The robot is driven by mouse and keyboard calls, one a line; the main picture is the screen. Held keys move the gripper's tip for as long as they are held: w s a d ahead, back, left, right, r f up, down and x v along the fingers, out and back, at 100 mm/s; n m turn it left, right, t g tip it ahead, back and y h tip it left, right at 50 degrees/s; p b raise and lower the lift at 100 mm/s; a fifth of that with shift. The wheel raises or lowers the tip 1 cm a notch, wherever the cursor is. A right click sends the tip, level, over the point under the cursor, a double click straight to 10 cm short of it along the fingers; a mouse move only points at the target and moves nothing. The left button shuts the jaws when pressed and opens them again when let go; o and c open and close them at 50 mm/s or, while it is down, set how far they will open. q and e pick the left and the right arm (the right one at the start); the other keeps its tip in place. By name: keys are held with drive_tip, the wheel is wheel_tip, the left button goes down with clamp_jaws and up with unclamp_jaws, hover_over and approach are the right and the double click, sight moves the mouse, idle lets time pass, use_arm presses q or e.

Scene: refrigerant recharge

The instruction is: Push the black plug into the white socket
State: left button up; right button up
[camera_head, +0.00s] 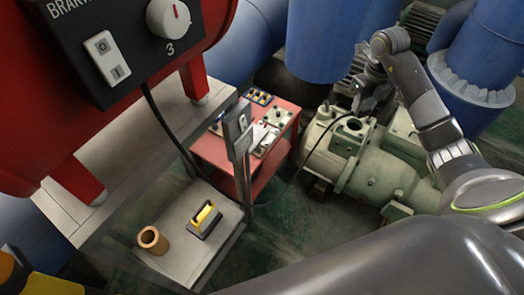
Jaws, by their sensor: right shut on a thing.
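My right gripper (366,103) is above the green compressor (365,165), at the end of the arm coming in from the right. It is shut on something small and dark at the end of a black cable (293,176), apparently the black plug. The fingers mostly hide it. The cable runs from the black control box (120,40) down past the shelf and up to this gripper. A grey post (238,135) carries small light plates; I cannot tell whether one is the white socket. My left gripper is not in view.
A grey shelf (178,240) holds a tan ring (152,240) and a yellow-and-black tool (205,219). A red cart (212,152) with small parts stands behind the post. Blue pipes (340,35) fill the back. Green floor shows between shelf and compressor.

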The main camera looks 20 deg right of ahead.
drive_tip(key=shift+s+d, duration=0.3)
drive_tip(key=shift+s, duration=0.2)
drive_tip(key=shift+a+f, duration=0.25)
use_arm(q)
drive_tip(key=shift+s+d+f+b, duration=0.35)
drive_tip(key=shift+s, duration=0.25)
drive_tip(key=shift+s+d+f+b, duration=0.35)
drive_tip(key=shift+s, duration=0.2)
use_arm(e)
drive_tip(key=a+f+m+t+y, duration=0.3)
drive_tip(key=a+t, duration=0.1)
drive_tip(key=a, duration=0.4)
drive_tip(key=s+a+f+m+t+y, duration=0.1)
drive_tip(key=a+f+m+t+y, duration=0.2)
drive_tip(key=a, duration=0.6)
drive_tip(key=a+f+m+t+y, duration=0.4)
drive_tip(key=a+t, duration=0.3)
drive_tip(key=a, duration=0.2)
drive_tip(key=shift+s+a+m+y, duration=0.15)
drive_tip(key=shift+s+m+y, duration=0.05)
drive_tip(key=shift+m+y, duration=0.3)
drive_tip(key=shift+a+f, duration=0.1)
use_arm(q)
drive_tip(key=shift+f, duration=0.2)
use_arm(e)
drive_tip(key=shift+x, duration=2.9)
